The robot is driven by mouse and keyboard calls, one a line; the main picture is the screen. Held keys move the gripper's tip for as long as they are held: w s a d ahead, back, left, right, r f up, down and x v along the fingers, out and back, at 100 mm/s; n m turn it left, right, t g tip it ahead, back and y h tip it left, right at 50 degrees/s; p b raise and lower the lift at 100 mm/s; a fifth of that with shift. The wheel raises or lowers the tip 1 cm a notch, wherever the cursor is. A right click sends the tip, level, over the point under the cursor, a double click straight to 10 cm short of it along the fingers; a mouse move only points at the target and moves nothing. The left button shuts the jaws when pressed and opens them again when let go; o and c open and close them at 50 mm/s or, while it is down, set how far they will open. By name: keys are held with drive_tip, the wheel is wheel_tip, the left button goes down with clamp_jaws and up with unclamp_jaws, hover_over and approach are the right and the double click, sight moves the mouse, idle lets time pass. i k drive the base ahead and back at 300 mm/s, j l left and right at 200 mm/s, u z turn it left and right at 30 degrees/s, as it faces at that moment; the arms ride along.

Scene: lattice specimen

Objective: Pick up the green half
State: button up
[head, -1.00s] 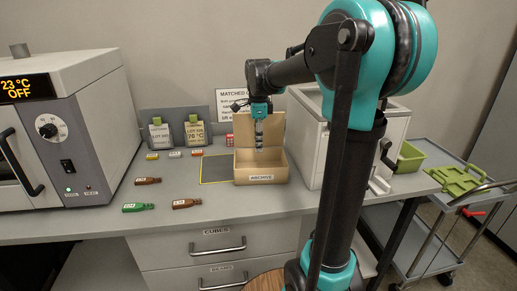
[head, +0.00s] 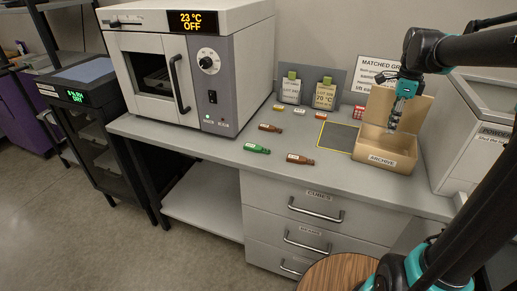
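The green half (head: 257,148) is a small bottle-shaped piece with a pale label. It lies flat on the grey counter (head: 222,146), close to the front edge. Two brown halves of similar shape lie near it: one (head: 270,128) behind it and one (head: 300,159) to its right. My gripper (head: 392,126) points down at or just above the open cardboard archive box (head: 381,159), well to the right of the green half and apart from it. The gripper is small in the view, and I cannot tell whether its fingers are open or shut.
An oven (head: 188,65) reading 23 °C OFF stands at the left of the counter. Tagged stands (head: 309,88), small coloured pieces and a dark yellow-edged mat (head: 338,136) lie behind and right. A grey machine (head: 480,130) stands at far right.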

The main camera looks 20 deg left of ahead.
sight(250, 146)
drive_tip(key=j+u, duration=0.1)
drive_tip(key=u, duration=1.1)
drive_tip(key=i+l, duration=0.05)
